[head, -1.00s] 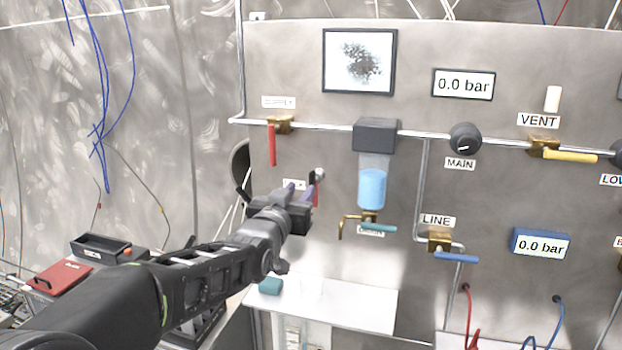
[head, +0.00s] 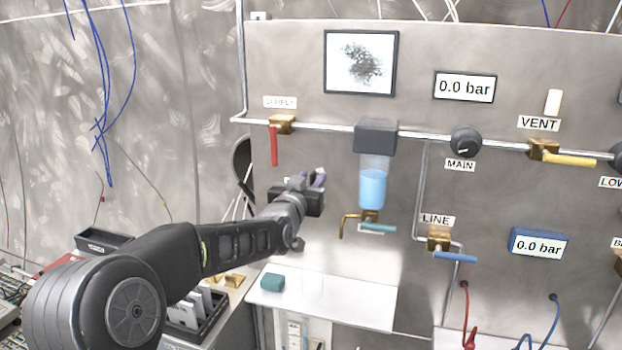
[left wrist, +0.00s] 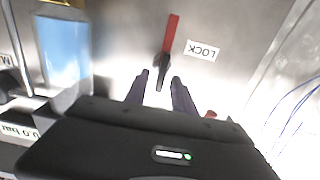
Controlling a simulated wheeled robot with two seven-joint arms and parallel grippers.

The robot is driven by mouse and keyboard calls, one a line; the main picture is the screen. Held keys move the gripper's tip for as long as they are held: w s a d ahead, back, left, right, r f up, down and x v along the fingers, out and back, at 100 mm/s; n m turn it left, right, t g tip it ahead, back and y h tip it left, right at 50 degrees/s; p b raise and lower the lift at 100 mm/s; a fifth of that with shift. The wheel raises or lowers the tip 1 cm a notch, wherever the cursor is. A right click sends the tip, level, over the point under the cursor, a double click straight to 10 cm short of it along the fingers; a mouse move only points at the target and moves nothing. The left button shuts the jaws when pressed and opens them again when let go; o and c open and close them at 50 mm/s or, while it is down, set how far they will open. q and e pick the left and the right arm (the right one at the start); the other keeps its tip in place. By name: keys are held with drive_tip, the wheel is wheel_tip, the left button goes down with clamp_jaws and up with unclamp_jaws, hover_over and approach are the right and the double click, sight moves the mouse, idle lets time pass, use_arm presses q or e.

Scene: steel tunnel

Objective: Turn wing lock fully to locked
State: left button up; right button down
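The wing lock (left wrist: 170,38) shows in the left wrist view, on the steel panel beside the LOCK label (left wrist: 203,50). It has one red wing, pointing up in that picture, and a dark hub and wing pointing down toward my fingers. My left gripper (left wrist: 160,86) has its two purple fingers apart, with the tip of the dark wing appearing between them; I cannot tell whether they touch it. In the head view my left gripper (head: 309,181) is in front of the panel and hides the wing lock and its label. My right gripper is not in view.
A blue-filled cup (head: 373,188) and a brass drain valve with a teal handle (head: 378,227) are just right of my left gripper. The red-handled supply valve (head: 274,147) is above left. A white shelf (head: 325,300) with a teal block (head: 272,282) is below.

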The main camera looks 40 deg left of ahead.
use_arm(q)
clamp_jaws()
idle(0.4)
idle(0.4)
drive_tip(key=m+b, duration=0.2)
drive_tip(key=b, duration=0.1)
drive_tip(key=shift+d+f, duration=0.15)
drive_tip(key=shift+f, duration=0.05)
drive_tip(key=m, duration=1)
drive_tip(key=d+f+m, duration=0.1)
drive_tip(key=m, duration=0.4)
drive_tip(key=shift+w+m, duration=0.25)
drive_tip(key=shift+m, duration=0.15)
drive_tip(key=shift+f, duration=0.1)
